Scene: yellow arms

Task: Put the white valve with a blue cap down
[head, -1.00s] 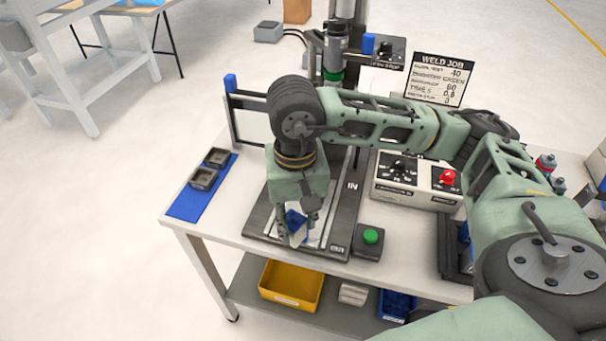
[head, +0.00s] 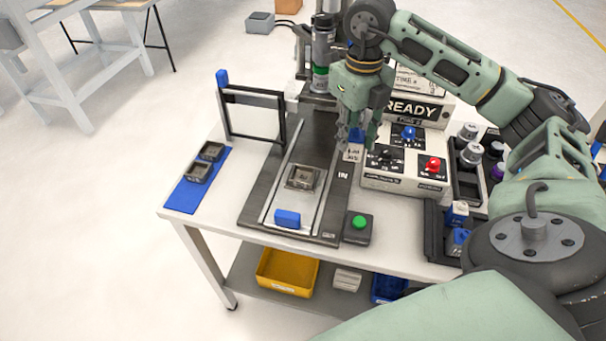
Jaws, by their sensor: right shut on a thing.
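My right gripper (head: 357,128) points down over the back right part of the welding fixture, near the control box. It is shut on the white valve with a blue cap. The valve's white body (head: 353,153) hangs upright below the fingers, with small print on it, and its blue cap shows partly between the fingers. I cannot tell whether its bottom touches anything. My left gripper is not in view.
The fixture plate (head: 262,205) holds a dark square part (head: 303,177) and a blue block (head: 287,219). A control box (head: 400,180) and green button (head: 359,222) stand right. A black tray holds white-and-blue valves (head: 457,213). A blue mat (head: 185,196) lies left.

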